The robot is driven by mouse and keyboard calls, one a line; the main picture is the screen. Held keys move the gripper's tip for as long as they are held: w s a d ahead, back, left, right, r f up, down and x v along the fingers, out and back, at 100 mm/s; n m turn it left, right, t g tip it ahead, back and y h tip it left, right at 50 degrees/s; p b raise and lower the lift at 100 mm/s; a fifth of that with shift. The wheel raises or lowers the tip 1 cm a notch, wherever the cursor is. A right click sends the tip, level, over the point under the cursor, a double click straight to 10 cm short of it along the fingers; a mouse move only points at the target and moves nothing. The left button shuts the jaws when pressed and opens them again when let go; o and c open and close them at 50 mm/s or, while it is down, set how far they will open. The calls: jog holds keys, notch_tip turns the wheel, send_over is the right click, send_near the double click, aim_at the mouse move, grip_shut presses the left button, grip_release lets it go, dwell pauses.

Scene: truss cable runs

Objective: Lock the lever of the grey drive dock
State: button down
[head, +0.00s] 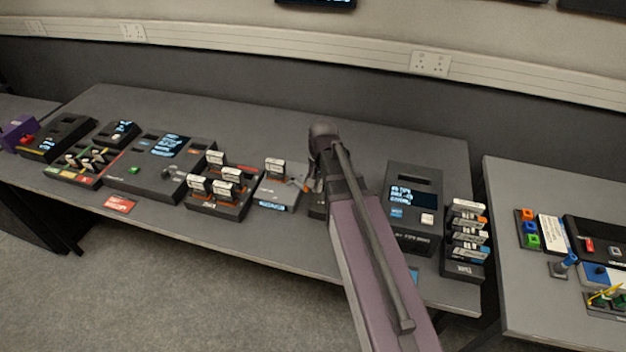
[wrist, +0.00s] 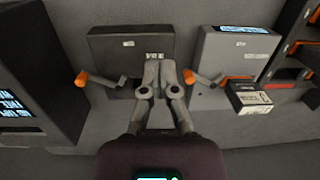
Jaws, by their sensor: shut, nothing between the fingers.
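The grey drive dock (wrist: 250,48) stands right of my gripper in the wrist view; in the head view the grey dock (head: 278,197) is left of my arm. A drive with a white label (wrist: 248,97) sits at it. Its grey lever (wrist: 211,79) sticks out to the left and ends in an orange knob (wrist: 189,76). My gripper (wrist: 159,66) is shut and empty, its fingertips just left of that knob. I cannot tell whether they touch it. In the head view my arm hides most of the gripper.
A darker dock (wrist: 112,50) with its own orange-tipped lever (wrist: 83,77) lies left of and behind my fingers in the wrist view. A drive rack (head: 218,203) stands left of the grey dock, and a black display unit (head: 413,200) right of my arm.

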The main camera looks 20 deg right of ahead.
aim_at(298, 182)
jog(key=w+d+m+y, duration=0.1)
jog(key=w+d+m, duration=0.7)
jog(key=w, duration=0.5)
jog(key=shift+w+r+m+g+y, duration=0.2)
jog(key=shift+r+m+g+y, duration=0.1)
jog(key=shift+r+y, duration=0.1)
jog(key=shift+f, duration=0.15)
jog(key=b+x, duration=0.9)
jog(key=x, duration=0.1)
jog(key=shift+b, duration=0.3)
jog(key=shift+s+a, duration=0.3)
jog(key=shift+a, duration=0.7)
jog(key=shift+s+a, duration=0.3)
jog(key=shift+a, duration=0.7)
jog(key=shift+s+d, duration=0.1)
jog(key=shift+d, duration=0.1)
jog(key=shift+a, duration=0.1)
